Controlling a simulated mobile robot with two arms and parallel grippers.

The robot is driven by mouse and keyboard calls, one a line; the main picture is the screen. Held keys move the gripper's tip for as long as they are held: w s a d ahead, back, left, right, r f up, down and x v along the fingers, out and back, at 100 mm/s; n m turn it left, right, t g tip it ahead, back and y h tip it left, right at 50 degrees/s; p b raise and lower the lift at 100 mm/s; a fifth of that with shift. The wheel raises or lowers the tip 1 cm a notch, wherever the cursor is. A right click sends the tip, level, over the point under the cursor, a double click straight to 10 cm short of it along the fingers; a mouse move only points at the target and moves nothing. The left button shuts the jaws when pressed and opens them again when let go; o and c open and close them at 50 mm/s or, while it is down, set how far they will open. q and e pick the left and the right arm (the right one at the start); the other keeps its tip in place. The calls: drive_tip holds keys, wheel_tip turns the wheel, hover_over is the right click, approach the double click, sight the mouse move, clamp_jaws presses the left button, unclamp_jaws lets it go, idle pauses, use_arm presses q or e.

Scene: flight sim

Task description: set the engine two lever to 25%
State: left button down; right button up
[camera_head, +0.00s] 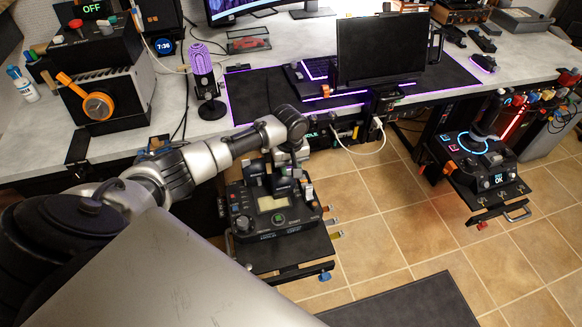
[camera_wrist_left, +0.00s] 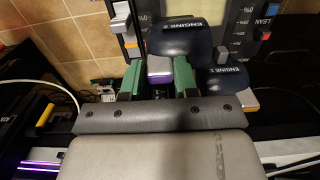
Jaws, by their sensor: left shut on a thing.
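The throttle unit (camera_head: 272,203) is a dark box with a small pale screen, mounted on a shelf below the desk's front edge. My left arm reaches over the desk to it, and my left gripper (camera_head: 284,168) is at its levers. In the left wrist view, the green fingers of my left gripper (camera_wrist_left: 157,82) are shut on the dark-blue engine two lever (camera_wrist_left: 182,40). The percent scale is mostly hidden. My right gripper is not in view.
The desk (camera_head: 225,128) above holds a purple microphone (camera_head: 203,80), a dark monitor (camera_head: 380,50) and a speaker-like box (camera_head: 112,98). Another control unit (camera_head: 478,158) hangs at the right. The tiled floor (camera_head: 380,215) between the units is clear.

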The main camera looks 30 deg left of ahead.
use_arm(q)
drive_tip(key=shift+w+a, duration=0.25)
drive_tip(key=shift+a, duration=0.1)
drive_tip(key=c, duration=0.8)
unclamp_jaws()
drive_tip(key=shift+c, duration=0.2)
wheel_tip(320, 180, up, 11)
drive_tip(key=p, duration=0.1)
drive_tip(key=shift+f, duration=0.15)
